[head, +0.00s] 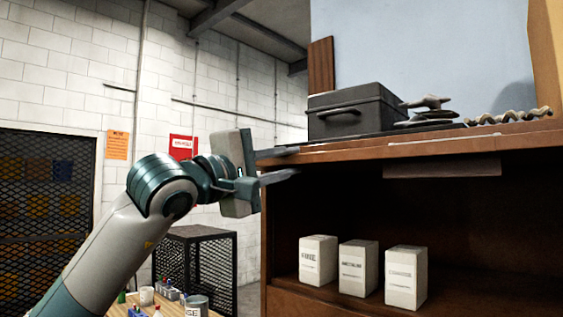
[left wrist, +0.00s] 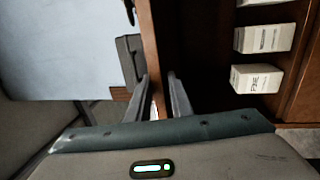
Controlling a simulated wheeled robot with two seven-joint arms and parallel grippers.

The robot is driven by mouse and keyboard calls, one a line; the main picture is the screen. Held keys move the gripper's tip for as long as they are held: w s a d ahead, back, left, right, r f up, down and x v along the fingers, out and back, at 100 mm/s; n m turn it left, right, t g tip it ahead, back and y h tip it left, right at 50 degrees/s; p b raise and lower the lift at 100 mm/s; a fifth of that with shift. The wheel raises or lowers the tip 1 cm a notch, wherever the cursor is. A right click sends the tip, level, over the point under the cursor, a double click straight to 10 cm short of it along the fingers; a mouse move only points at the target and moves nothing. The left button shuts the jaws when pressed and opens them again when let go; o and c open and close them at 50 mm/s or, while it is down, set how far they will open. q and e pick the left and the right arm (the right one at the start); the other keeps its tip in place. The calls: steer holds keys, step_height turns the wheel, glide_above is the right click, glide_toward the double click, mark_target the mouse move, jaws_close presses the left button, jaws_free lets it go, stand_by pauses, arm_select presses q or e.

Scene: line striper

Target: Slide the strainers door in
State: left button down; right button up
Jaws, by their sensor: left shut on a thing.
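The strainers door (head: 350,154) appears to be the level brown wooden panel above the open compartment. I cannot tell clearly where it ends and the cabinet top begins. My left gripper (head: 281,163) is shut on the panel's left end, one finger above and one below. In the left wrist view the panel (left wrist: 153,45) runs between the two fingers (left wrist: 164,92). Three white strainer boxes stand in the compartment: one marked fine (head: 318,261), a middle one (head: 358,268) and a right one (head: 406,277). My right gripper is not in view.
A dark metal box (head: 355,112), stacked grey pieces (head: 428,115) and a wavy strip (head: 510,116) lie on top of the cabinet. A black mesh stand (head: 205,262) and a low table with small bottles (head: 170,292) are at lower left.

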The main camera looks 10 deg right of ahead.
arm_select(q)
steer(key=shift+w+d, duration=0.1)
steer(key=shift+d, duration=0.05)
stand_by(0.3)
steer(key=shift+w+d, duration=0.45)
steer(key=shift+d, duration=0.15)
steer(key=shift+f+x, duration=0.15)
steer(key=shift+x, duration=0.55)
steer(key=shift+f+x, duration=0.1)
steer(key=shift+x, duration=1.45)
steer(key=shift+f, duration=0.15)
